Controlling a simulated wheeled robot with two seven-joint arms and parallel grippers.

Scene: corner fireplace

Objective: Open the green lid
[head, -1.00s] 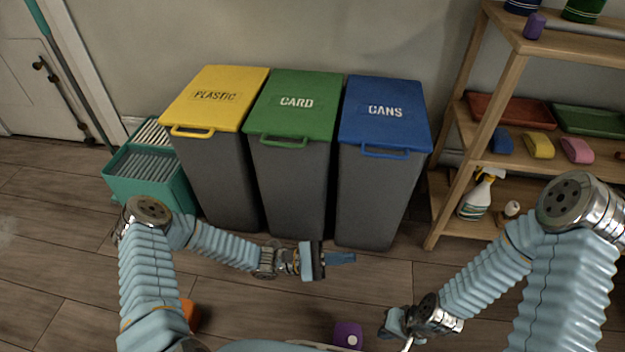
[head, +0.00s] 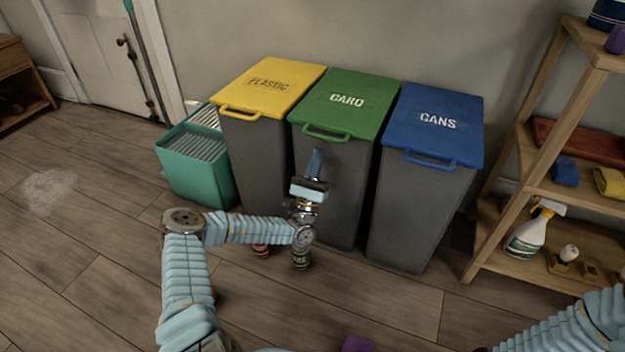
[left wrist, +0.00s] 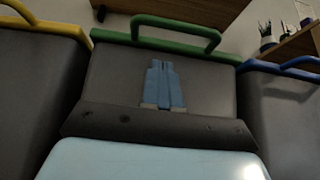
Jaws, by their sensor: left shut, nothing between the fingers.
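The green lid (head: 347,98), marked CARD, lies shut on the middle grey bin (head: 341,190), between the yellow and blue lids. Its green handle (head: 326,133) sticks out at the front edge; the handle also shows at the top of the left wrist view (left wrist: 178,32). My left gripper (head: 316,156) is in front of the middle bin, a little below the handle, its fingers pointing up. In the left wrist view the blue fingers (left wrist: 162,75) are together and empty, apart from the handle. My right arm shows at the lower right, but its gripper is hidden or out of frame.
The yellow PLASTIC lid (head: 268,84) and blue CANS lid (head: 437,122) close the neighbouring bins. A teal mop bucket (head: 195,170) stands at left. A wooden shelf (head: 515,215) with a spray bottle (head: 527,235) stands at right. Small cans (head: 300,260) stand on the floor near my left arm.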

